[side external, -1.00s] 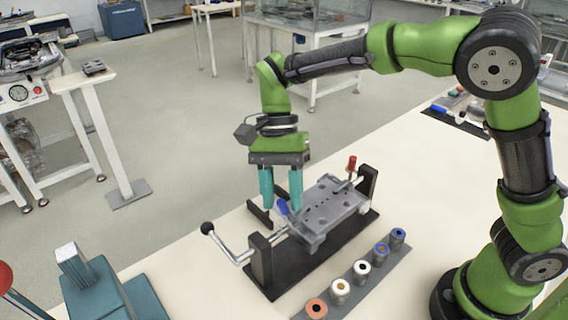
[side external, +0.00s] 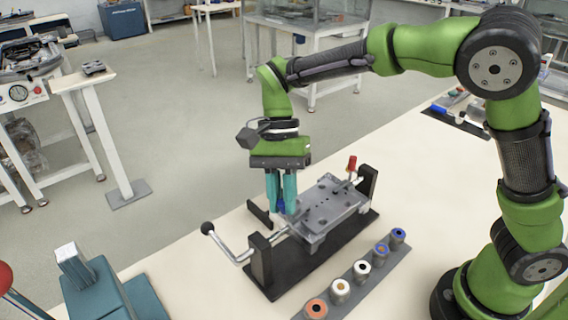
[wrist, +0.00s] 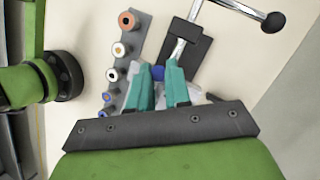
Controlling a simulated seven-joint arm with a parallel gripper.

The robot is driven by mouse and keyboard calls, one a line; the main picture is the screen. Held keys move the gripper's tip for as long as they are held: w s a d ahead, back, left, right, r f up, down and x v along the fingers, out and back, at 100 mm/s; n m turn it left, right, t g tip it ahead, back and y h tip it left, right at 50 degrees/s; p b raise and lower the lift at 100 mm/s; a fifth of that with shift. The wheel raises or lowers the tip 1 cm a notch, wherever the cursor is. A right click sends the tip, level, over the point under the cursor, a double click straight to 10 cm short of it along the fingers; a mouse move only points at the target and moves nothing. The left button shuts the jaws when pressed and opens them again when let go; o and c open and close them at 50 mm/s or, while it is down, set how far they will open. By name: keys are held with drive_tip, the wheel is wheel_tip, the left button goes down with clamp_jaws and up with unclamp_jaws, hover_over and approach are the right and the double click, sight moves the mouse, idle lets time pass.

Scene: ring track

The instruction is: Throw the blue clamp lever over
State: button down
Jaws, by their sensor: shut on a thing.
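The blue clamp lever (side external: 281,207) stands at the near left end of the grey plate (side external: 328,205). My gripper (side external: 282,210) points down over it, with its teal fingers drawn together on the lever. In the wrist view a bit of the blue lever (wrist: 158,72) shows between the fingertips of my gripper (wrist: 160,70). Most of the lever is hidden by the fingers. A red lever (side external: 351,164) stands upright at the far end of the plate.
A crank with a black ball knob (side external: 207,228) sticks out at the fixture's left; it also shows in the wrist view (wrist: 273,22). A rail (side external: 350,285) with several coloured-top cylinders lies in front of the fixture.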

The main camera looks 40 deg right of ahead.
drive_tip(key=shift+d+y, duration=0.6)
drive_tip(key=shift+d+f+n+y, duration=0.1)
drive_tip(key=shift+d+n+y, duration=0.4)
drive_tip(key=shift+y, duration=0.8)
drive_tip(key=shift+d, duration=0.1)
drive_tip(key=c, duration=1.1)
unclamp_jaws()
drive_tip(key=v, duration=1.7)
drive_tip(key=shift+w, duration=0.15)
